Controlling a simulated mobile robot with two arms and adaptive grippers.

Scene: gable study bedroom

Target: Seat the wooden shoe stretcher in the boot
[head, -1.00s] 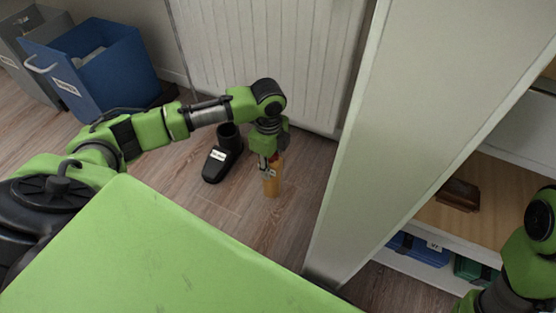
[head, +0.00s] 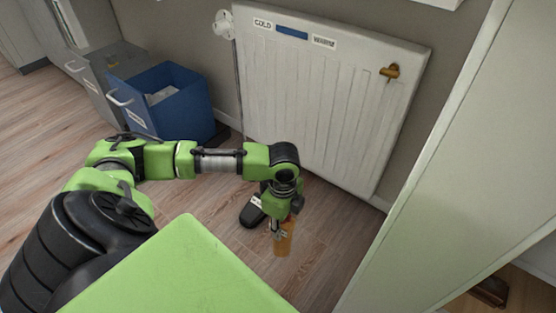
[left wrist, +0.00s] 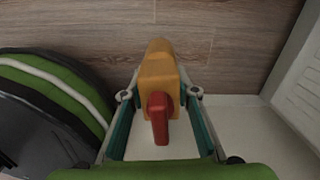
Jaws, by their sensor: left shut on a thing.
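The wooden shoe stretcher (head: 284,241) is orange-brown and hangs upright below my left gripper (head: 279,231). In the left wrist view the stretcher (left wrist: 159,71) lies between the two fingers of my left gripper (left wrist: 158,97), with its red knob (left wrist: 160,118) towards the camera. The gripper is shut on it. The black boot (head: 251,213) stands on the floor just left of and behind the stretcher, its white label partly showing. My arm hides the boot's upper part and opening. The stretcher is apart from the boot. My right gripper is out of view.
A white radiator (head: 320,95) is on the wall behind the boot. A blue bin (head: 180,105) and a grey cabinet (head: 108,65) stand at the left. A tall white panel (head: 440,150) closes off the right.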

